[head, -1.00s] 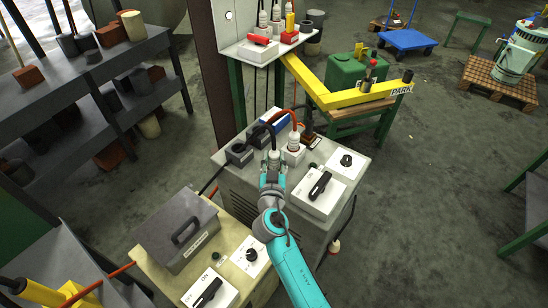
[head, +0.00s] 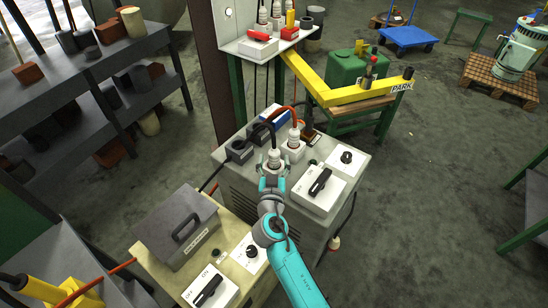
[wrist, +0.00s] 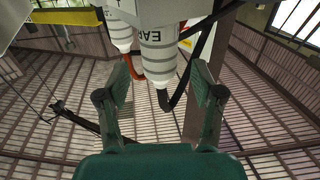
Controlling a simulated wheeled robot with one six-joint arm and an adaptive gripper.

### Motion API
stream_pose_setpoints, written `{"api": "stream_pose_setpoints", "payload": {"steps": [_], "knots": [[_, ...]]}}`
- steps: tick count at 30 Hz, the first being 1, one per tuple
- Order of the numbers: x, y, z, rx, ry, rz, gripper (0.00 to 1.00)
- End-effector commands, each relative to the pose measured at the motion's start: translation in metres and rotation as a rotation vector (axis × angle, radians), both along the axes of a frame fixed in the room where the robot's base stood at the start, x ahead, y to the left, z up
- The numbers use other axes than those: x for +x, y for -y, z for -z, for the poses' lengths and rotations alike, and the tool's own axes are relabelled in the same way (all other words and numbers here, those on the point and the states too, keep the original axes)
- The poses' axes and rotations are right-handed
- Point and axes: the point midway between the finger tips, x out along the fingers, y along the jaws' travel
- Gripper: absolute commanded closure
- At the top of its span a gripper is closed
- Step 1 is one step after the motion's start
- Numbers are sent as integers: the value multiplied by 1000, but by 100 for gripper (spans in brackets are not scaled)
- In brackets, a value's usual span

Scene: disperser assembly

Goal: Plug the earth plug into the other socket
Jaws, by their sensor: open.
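The earth plug (wrist: 158,50), a white ribbed plug marked "EA…" with a black cable, is between the fingers of my gripper (wrist: 162,73) in the wrist view. The fingers stand open with gaps on both sides of it. In the head view the same plug (head: 274,157) stands upright at a white socket box (head: 282,170) on the grey cabinet, just ahead of my gripper (head: 273,172). How deep it sits in the socket is hidden. A second white plug (head: 294,135) with an orange cable stands in a white socket box (head: 293,154) behind and to the right.
A white box with a black switch handle (head: 319,183) and a black knob (head: 346,157) lie to the right on the grey cabinet (head: 235,190). Black empty-looking holders (head: 239,150) are left. A grey-lidded unit (head: 182,228) stands nearer. A yellow beam (head: 345,97) is behind.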

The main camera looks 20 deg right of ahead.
Motion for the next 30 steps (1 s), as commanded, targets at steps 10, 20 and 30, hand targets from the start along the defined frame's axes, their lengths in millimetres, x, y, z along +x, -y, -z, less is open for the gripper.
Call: {"api": "stream_pose_setpoints", "payload": {"steps": [10, 20, 30], "knots": [[-65, -25, 0, 0, -1, -4, 33], [-94, -35, -1, 1, 1, -2, 33], [-95, -35, -1, 2, 2, 0, 33]]}}
